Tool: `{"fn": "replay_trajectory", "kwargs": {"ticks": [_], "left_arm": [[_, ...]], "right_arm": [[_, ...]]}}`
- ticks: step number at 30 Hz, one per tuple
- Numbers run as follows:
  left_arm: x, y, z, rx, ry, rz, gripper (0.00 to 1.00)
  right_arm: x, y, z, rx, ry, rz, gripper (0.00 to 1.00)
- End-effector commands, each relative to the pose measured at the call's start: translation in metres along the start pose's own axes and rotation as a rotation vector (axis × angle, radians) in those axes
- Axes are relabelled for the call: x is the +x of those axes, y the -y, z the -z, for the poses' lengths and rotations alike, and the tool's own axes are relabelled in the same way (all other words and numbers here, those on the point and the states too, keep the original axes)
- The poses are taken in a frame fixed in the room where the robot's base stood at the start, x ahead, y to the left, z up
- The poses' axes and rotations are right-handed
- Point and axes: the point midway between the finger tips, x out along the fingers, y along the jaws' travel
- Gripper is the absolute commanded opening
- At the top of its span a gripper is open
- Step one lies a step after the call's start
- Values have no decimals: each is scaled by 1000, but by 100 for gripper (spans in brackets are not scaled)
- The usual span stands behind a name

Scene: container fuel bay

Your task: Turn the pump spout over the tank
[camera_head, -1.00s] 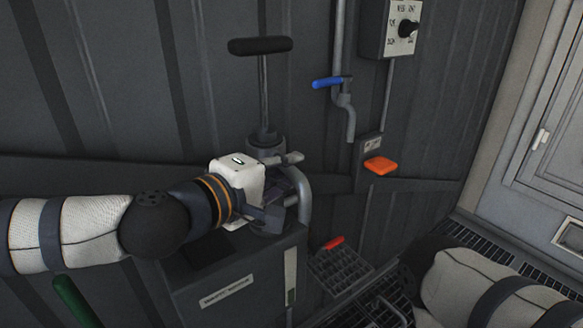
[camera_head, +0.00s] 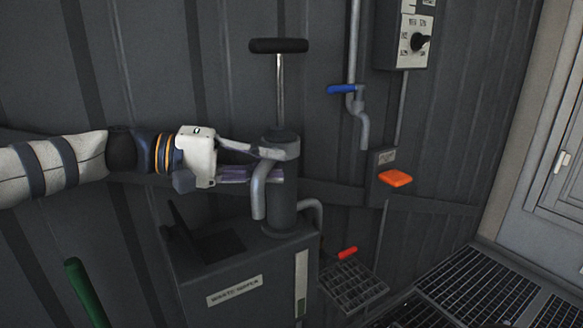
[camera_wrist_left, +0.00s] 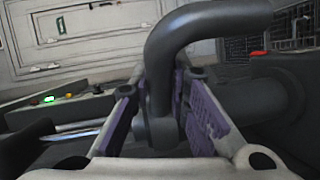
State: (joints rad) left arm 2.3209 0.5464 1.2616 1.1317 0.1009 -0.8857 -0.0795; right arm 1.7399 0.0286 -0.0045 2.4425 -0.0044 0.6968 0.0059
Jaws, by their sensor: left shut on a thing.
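The pump (camera_head: 283,208) is a grey upright cylinder with a rod and a black T-handle (camera_head: 279,46). It stands on the grey tank (camera_head: 276,290), which has a white label. The curved grey spout (camera_head: 259,203) hangs down at the pump's left front, its end above the tank top. A dark square patch (camera_head: 222,246) on the tank top lies left of the spout end. My left gripper (camera_head: 272,164) comes in level from the left, shut on the spout. In the left wrist view the spout (camera_wrist_left: 190,38) passes between the purple-padded fingers. My right gripper is out of view.
A second bent pipe (camera_head: 316,210) stands right of the pump. A red handle (camera_head: 348,252) sits by a grate. A green bar (camera_head: 84,290) is lower left.

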Motion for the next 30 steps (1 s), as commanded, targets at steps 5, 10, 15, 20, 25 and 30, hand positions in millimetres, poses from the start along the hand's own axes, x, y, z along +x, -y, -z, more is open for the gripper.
{"fn": "replay_trajectory", "kwargs": {"ticks": [5,10,15,20,25,30], "left_arm": [[-10,1,2,4,11,-2,0],[-12,1,2,5,16,-3,0],[-12,1,2,5,15,-3,0],[-12,1,2,5,15,-3,32],[-12,2,2,4,16,-3,37],[-12,0,2,4,16,-3,37]], "right_arm": [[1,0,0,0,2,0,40],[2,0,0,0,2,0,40],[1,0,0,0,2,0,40],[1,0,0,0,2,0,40],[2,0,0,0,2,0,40],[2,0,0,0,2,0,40]]}}
